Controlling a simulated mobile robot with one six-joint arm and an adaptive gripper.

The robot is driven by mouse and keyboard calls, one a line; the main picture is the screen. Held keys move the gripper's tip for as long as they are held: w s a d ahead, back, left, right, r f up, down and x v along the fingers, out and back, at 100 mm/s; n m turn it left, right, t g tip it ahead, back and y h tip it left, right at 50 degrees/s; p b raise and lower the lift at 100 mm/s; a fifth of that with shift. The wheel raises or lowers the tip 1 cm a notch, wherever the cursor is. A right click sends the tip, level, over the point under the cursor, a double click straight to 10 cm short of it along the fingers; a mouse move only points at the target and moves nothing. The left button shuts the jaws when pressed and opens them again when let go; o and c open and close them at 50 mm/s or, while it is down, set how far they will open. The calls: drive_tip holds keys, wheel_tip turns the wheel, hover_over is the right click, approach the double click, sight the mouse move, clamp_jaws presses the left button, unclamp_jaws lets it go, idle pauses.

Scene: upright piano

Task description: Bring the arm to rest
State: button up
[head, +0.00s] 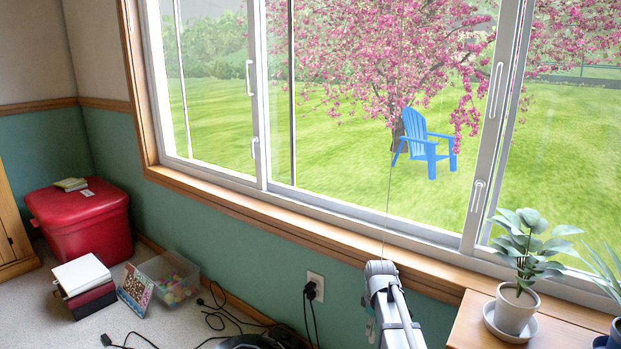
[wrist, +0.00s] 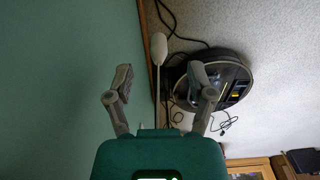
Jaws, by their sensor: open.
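My arm shows in the head view at the lower middle, in front of the green wall and below the window sill. My gripper (wrist: 163,83) shows in the wrist view with its two fingers spread wide apart. Nothing is between the fingers that they hold. Its fingers are hidden or too small to make out in the head view.
A potted plant (head: 516,306) on a wooden top (head: 470,325) stands to the right of my arm. A wall outlet (head: 316,286) with cords is to the left. A red storage box (head: 82,220), books (head: 84,280) and a clear bin (head: 168,277) stand on the carpet. A round dark device (wrist: 226,82) lies on the floor.

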drive_tip(key=s+a+r+m+p, duration=0.1)
drive_tip(key=s+r+m+p, duration=1)
drive_tip(key=s+r+p, duration=0.55)
wheel_tip(320, 180, up, 36)
drive_tip(key=p, duration=3.6)
drive_tip(key=shift+s+a+r, duration=0.2)
drive_tip(key=shift+s+r, duration=0.05)
